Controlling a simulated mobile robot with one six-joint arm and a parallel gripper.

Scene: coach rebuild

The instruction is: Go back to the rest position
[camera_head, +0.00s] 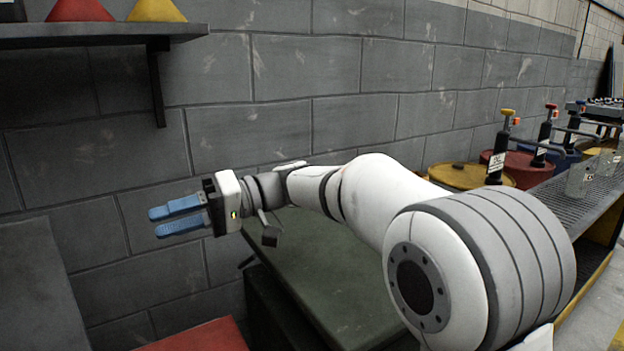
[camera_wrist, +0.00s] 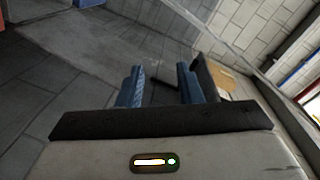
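My gripper (camera_head: 154,222) is at the end of my white arm, left of the middle in the head view. Its two blue fingers point left, with a gap between them and nothing held. It hangs in the air in front of the grey block wall (camera_head: 330,72). In the wrist view my gripper (camera_wrist: 160,69) shows both blue fingers apart with empty space between them.
A green-grey bench top (camera_head: 325,270) lies below my arm. A shelf (camera_head: 90,31) with red and yellow cones is at upper left. A red surface (camera_head: 205,338) shows at the bottom. Drums with pumps, including a yellow drum (camera_head: 470,177), stand at right.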

